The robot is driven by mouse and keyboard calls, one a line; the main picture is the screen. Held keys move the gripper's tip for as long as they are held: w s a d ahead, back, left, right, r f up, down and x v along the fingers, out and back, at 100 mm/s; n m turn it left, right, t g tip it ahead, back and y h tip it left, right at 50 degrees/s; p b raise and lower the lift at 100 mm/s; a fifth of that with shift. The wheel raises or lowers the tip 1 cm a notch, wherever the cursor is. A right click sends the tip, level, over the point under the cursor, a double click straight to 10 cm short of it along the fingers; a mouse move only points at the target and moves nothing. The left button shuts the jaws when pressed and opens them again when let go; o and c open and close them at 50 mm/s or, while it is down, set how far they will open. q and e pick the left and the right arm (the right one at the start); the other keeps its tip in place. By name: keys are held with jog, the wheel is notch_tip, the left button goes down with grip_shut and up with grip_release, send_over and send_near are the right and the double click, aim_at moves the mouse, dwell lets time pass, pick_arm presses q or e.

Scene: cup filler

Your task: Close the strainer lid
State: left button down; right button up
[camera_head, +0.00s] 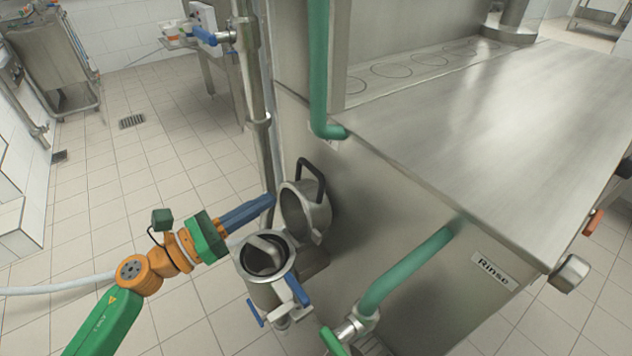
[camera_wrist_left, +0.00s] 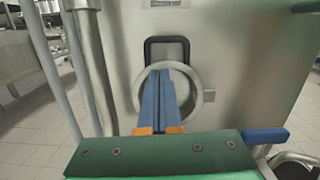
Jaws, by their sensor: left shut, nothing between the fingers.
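The strainer is a metal pot (camera_head: 270,292) on the side of the steel machine, with a dark insert and grey bar in its open top. Its round lid (camera_head: 318,216) is swung up and open, standing near the machine's side with its black handle (camera_head: 311,178) on top. The lid (camera_wrist_left: 196,98) and handle (camera_wrist_left: 166,40) also show in the left wrist view. My left gripper (camera_head: 271,201), with blue fingers, is shut and empty. Its fingertips (camera_wrist_left: 163,73) point at the lid's open ring and overlap it in the wrist view. I cannot tell whether they touch. My right gripper is not in view.
A vertical steel pipe (camera_head: 259,135) stands just behind the fingertips. Blue valve handles (camera_head: 297,289) stick out of the pot. A green hose (camera_head: 405,270) leaves the machine at the right, under its steel top (camera_head: 500,130). Tiled floor (camera_head: 150,200) is open to the left.

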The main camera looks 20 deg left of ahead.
aim_at(322, 169)
pick_arm(q)
jog(key=shift+m, duration=0.5)
jog(key=p+x, duration=0.1)
jog(key=x, duration=0.2)
jog(key=r+p+x, duration=0.1)
jog(key=x, duration=0.1)
jog(key=s+d+p+x, duration=0.1)
jog(key=x, duration=0.2)
jog(key=shift+w+d+r, duration=0.15)
jog(key=shift+w+r, duration=0.05)
jog(key=shift+w, duration=0.1)
jog(key=shift+w+d, duration=0.3)
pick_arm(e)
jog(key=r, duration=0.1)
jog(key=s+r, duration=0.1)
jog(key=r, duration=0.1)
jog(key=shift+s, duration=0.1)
pick_arm(q)
jog(key=shift+f, duration=0.1)
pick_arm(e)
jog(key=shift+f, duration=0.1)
